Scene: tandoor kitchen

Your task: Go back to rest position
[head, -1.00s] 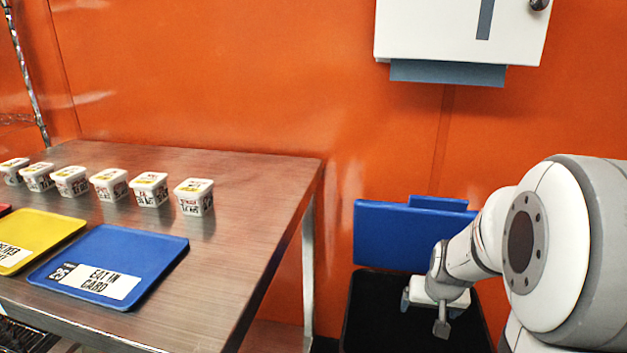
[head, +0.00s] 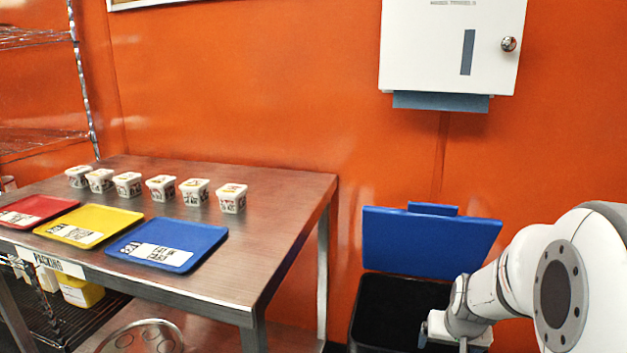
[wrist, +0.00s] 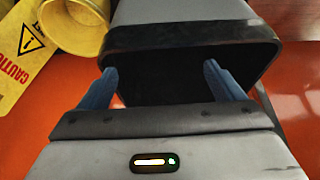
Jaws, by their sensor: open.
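My gripper (wrist: 158,88) is open in the wrist view, with two blue fingers apart and nothing between them. Beyond the fingers is the dark opening of a grey bin (wrist: 190,14) with a black rim. In the head view my gripper (head: 442,340) is at the lower right, partly cut off by the bottom edge. It is in front of the black bin opening (head: 385,310), whose blue lid (head: 430,243) stands raised against the orange wall.
A steel table (head: 270,235) at left holds several white tubs (head: 231,198) and red (head: 38,209), yellow (head: 110,222) and blue (head: 205,240) trays. A towel dispenser (head: 430,45) hangs above the bin. A yellow bucket (wrist: 78,25) and caution sign (wrist: 22,55) stand near the bin.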

